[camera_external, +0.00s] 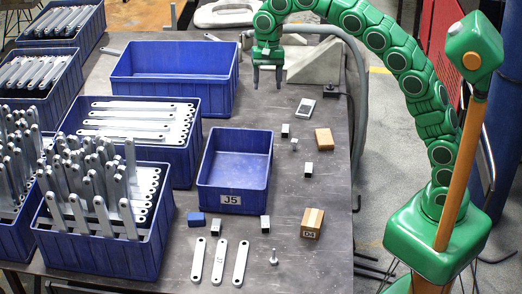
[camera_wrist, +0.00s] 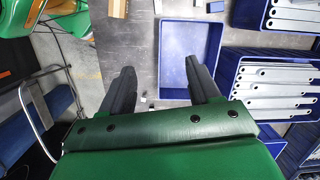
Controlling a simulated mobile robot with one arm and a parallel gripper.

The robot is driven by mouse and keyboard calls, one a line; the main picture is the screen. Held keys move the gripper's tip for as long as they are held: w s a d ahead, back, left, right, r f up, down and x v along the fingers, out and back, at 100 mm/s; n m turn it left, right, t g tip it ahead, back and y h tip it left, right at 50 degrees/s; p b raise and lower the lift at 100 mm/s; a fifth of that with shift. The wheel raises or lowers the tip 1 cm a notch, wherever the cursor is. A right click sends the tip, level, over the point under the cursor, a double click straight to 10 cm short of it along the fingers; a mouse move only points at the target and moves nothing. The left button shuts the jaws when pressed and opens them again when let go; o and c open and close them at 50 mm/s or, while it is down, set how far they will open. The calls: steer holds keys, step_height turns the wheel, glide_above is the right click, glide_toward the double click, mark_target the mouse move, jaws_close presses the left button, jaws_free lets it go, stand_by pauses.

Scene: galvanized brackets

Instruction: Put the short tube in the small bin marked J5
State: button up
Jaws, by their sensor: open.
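Several small grey square pieces with dark open ends look like short tubes; one (camera_external: 285,130) stands right of the bins, another (camera_external: 308,170) lower right. Two more, a left one (camera_external: 216,226) and a right one (camera_external: 265,223), sit just in front of the small bin. I cannot tell which is meant. The small blue bin marked J5 (camera_external: 232,201) stands mid-table and looks empty; it seems to show in the wrist view (camera_wrist: 163,60). My gripper (camera_external: 268,76) is open and empty above the table, behind the bin. Its fingers also show in the wrist view (camera_wrist: 160,85).
A large empty blue bin (camera_external: 175,99) stands left of my gripper. Bracket-filled bins (camera_external: 100,255) crowd the left. A grey wedge-shaped block (camera_external: 313,62) stands behind.

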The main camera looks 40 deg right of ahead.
steer(key=w+a+f, duration=0.3)
steer(key=a, duration=0.5)
steer(key=m, duration=0.2)
glide_above(216, 224)
steer(key=w+d, duration=0.2)
steer(key=shift+g, duration=0.3)
steer(key=w+d+x, duration=0.1)
steer(key=w+x, duration=0.1)
steer(key=x, duration=1)
steer(key=w+d+f+x, duration=0.1)
steer(key=w+d+x, duration=0.1)
steer(key=x, duration=1)
steer(key=w+d+f+x, duration=0.1)
steer(key=w+d+x, duration=0.1)
steer(key=x, duration=0.9)
steer(key=shift+w+f, duration=0.15)
steer(key=shift+f, duration=0.3)
steer(key=shift+x, duration=4.1)
steer(key=shift+a, duration=0.1)
jaws_close()
steer(key=shift+w+r, duration=0.1)
steer(key=shift+r, duration=0.1)
